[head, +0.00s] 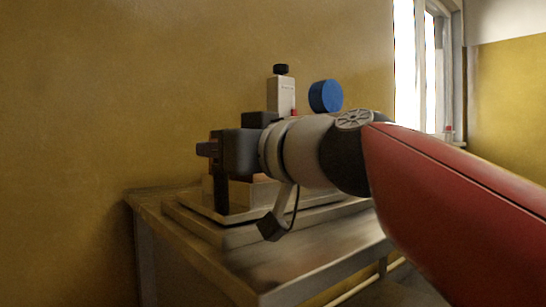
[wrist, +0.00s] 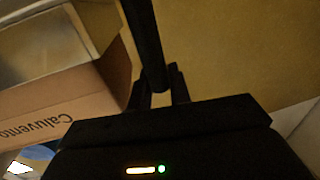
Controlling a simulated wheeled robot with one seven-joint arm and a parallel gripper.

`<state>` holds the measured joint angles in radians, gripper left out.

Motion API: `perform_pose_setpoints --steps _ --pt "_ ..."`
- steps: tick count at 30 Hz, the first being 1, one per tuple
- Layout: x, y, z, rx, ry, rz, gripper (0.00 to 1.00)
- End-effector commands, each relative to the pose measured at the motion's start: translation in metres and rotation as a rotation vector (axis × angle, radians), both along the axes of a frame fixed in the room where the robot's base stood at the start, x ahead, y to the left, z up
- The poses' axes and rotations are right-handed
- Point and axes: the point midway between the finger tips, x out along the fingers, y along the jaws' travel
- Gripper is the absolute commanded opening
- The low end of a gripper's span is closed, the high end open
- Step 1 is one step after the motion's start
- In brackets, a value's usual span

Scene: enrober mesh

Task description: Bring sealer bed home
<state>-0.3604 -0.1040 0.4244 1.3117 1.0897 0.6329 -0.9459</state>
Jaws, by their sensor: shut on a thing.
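A small machine with a pale base plate (head: 235,214) stands on the table; I take it to be the sealer, and I cannot tell which part is its bed. It has a pale upright post (head: 281,96) with a black knob and a blue disc (head: 326,96) to its right. My gripper (head: 208,149) is at the machine's left side, in front of it. In the wrist view my gripper (wrist: 158,90) is shut on a dark bar (wrist: 143,35) running up between its fingers. My gripper and wrist hide much of the machine's middle.
A brown box (wrist: 40,118) with printed lettering lies left of the fingers in the wrist view. The table's (head: 320,259) front top is bare. A yellow wall (head: 90,90) stands close behind. A window (head: 420,65) is at right.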

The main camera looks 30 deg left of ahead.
Motion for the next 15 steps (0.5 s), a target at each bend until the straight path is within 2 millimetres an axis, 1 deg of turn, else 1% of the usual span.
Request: perform_pose_setpoints --steps 1,4,15 --pt "-0.0054 0.0023 -0.0014 -0.002 0.000 0.004 0.00" --pt "-0.0098 0.0043 -0.0011 -0.002 -0.001 0.003 0.00" --pt "-0.0142 0.0062 -0.0007 -0.003 0.002 0.008 0.00"
